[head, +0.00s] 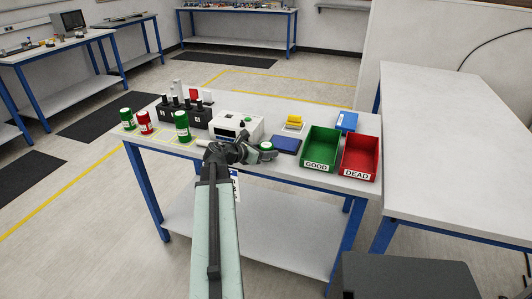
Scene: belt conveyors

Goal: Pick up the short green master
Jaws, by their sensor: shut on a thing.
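My gripper (264,153) is over the front of the table, right of the white device. It is shut on a small green-topped cylinder (266,146), which looks like the short green master. Its lower part is hidden by the jaws. I cannot tell whether it touches the table. A taller green cylinder (182,126) stands upright to the left of the device. Another green cylinder (127,119) and a red one (145,122) stand at the table's left end.
A white device (236,125) and black holders (171,113) stand behind my arm. A dark blue pad (287,145) lies just right of the gripper. Beyond it are the green GOOD bin (316,166) and red DEAD bin (357,173). A bare white table (450,150) is at right.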

